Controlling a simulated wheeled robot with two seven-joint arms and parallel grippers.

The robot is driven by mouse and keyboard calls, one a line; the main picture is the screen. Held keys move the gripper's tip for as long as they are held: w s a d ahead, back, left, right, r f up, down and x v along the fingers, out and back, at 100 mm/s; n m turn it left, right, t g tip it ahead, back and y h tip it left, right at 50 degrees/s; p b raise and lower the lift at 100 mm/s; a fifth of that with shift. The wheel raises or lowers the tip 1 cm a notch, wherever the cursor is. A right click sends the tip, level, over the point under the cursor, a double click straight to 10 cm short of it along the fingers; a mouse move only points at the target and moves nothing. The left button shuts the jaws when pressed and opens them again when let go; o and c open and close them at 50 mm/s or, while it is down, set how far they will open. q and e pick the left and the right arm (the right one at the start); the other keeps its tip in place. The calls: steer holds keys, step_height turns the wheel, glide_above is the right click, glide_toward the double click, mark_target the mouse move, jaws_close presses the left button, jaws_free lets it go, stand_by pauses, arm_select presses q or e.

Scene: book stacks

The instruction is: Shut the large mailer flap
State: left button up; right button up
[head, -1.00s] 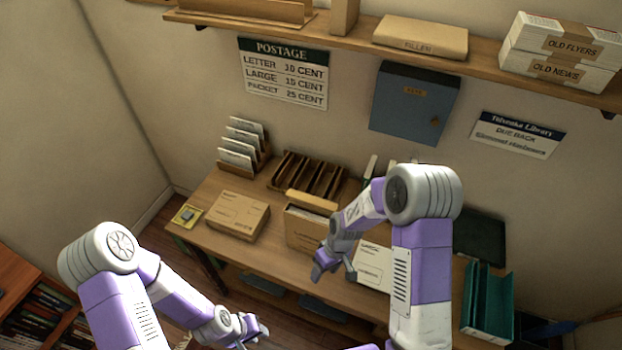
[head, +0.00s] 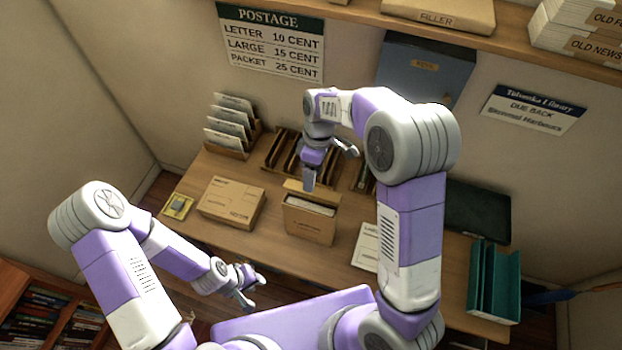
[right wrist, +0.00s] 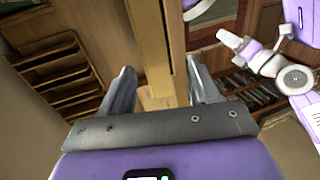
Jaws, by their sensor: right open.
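The large mailer (head: 309,224) is a brown cardboard mailer standing on the desk, with pale contents showing in its open top. Its flap (head: 298,187) stands raised along the back edge. My right gripper (head: 330,165) is open, above and just behind the flap. In the right wrist view, a long tan cardboard strip, which looks like the flap (right wrist: 148,45), shows between the two spread fingers (right wrist: 162,88); I cannot tell whether they touch it. My left gripper (head: 250,287) is open and empty, in front of the desk and low.
A flat brown box (head: 232,203) lies left of the mailer. A dark wooden sorter (head: 280,155) stands behind it, and a letter rack (head: 232,125) behind left. A white label sheet (head: 367,247) lies to the right. Teal folders (head: 495,283) stand at the desk's right end.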

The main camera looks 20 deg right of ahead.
step_height(320, 180, down, 3)
steer(key=shift+w+a+r, duration=0.1)
steer(key=shift+w+a, duration=0.05)
steer(key=shift+f, duration=0.4)
steer(key=shift+s+a+f, duration=0.1)
steer(key=shift+s+f, duration=0.05)
steer(key=shift+s, duration=0.2)
arm_select(q)
steer(key=shift+w, duration=0.3)
arm_select(e)
steer(key=shift+w, duration=0.1)
steer(key=c, duration=1)
arm_select(q)
steer(key=shift+f, duration=0.1)
